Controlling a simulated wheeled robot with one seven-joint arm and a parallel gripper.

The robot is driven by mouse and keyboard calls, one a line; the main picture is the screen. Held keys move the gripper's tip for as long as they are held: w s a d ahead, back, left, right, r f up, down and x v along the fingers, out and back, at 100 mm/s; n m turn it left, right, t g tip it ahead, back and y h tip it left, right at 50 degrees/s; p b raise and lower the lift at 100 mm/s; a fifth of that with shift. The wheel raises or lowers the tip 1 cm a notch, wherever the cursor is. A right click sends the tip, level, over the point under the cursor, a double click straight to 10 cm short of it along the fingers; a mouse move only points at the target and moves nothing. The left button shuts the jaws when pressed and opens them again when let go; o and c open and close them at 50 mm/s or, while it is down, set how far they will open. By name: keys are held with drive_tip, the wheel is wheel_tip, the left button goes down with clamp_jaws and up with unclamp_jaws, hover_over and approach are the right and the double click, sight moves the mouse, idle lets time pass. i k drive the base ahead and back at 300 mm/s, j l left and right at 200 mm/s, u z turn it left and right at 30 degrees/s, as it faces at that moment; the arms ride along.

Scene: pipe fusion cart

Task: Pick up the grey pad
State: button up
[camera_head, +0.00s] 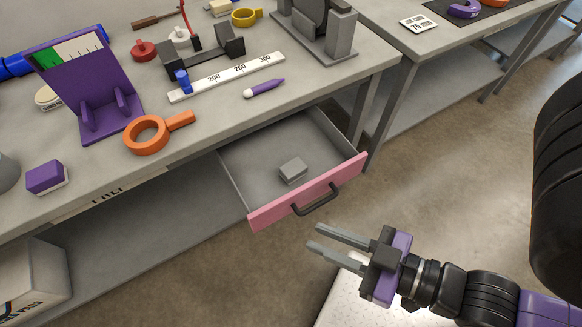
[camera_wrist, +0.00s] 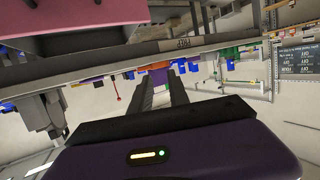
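The grey pad (camera_head: 293,170) is a small light-grey block lying on the floor of the open drawer (camera_head: 255,150) under the bench. The drawer has a pink front with a dark handle (camera_head: 316,201). My gripper (camera_head: 314,237) is outside the drawer, in front of and below its pink front, with its two grey fingers apart and nothing between them. In the wrist view my gripper (camera_wrist: 162,88) also shows open fingers, and the pink drawer front (camera_wrist: 75,15) is at the upper left. The pad does not show in the wrist view.
The bench top (camera_head: 215,125) above the drawer holds an orange ring tool (camera_head: 148,135), a purple stand (camera_head: 88,85), a white ruler (camera_head: 228,77), a purple marker (camera_head: 264,88) and a purple block (camera_head: 46,177). A second table (camera_head: 400,50) stands right. Floor right of the drawer is clear.

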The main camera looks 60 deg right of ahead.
sight(291, 172)
drive_tip(key=i+j+z, duration=0.1)
drive_tip(key=j, duration=0.35)
drive_tip(key=i+j+z, duration=0.15)
drive_tip(key=j, duration=0.3)
drive_tip(key=i+j+z, duration=0.1)
drive_tip(key=j, duration=0.4)
drive_tip(key=j+z, duration=0.1)
drive_tip(key=j, duration=0.35)
drive_tip(key=i, duration=0.05)
